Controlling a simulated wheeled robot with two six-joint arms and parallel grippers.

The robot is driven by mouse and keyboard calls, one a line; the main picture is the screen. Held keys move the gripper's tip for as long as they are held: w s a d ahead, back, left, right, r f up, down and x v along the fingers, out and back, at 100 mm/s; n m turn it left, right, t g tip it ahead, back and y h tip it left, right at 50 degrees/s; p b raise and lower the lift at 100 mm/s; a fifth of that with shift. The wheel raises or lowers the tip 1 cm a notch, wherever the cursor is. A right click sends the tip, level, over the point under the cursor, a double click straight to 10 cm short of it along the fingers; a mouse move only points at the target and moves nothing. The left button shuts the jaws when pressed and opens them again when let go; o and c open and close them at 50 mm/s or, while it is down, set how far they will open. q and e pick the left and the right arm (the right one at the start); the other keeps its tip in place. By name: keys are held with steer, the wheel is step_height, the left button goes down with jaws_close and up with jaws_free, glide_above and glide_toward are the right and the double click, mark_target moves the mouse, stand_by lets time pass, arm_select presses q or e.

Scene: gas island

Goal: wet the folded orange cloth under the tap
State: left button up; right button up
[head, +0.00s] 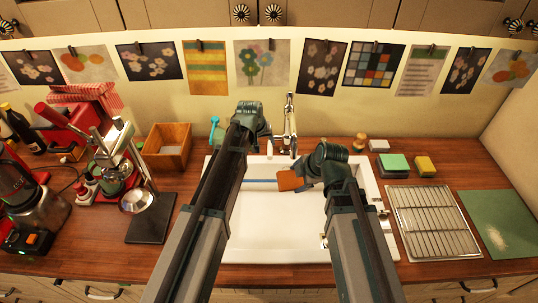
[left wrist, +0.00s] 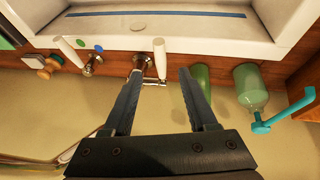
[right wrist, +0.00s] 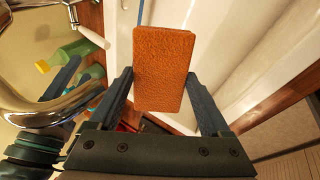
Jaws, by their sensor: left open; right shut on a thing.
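The folded orange cloth (head: 290,181) is held over the white sink (head: 275,225), and it fills the middle of the right wrist view (right wrist: 163,65). My right gripper (right wrist: 160,85) is shut on the cloth, one finger on each side. The metal tap (head: 290,118) stands at the sink's back edge; its curved spout (right wrist: 65,108) is close by at the left of the right wrist view. My left gripper (left wrist: 160,75) is open by the tap's base, with a white lever handle (left wrist: 160,58) just beyond and between its fingertips. I see no running water.
A green bottle with a teal pump (left wrist: 250,88) stands beside my left gripper. Sponges (head: 392,162) and a wire rack (head: 430,217) lie right of the sink. A wooden box (head: 167,147) and a red-handled machine (head: 115,165) stand left. The sink basin is mostly clear.

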mark_target(269, 152)
arm_select(q)
steer(key=b+x, duration=0.8)
steer(key=x, duration=0.2)
jaws_close()
stand_by(1.2)
steer(key=shift+r, duration=0.15)
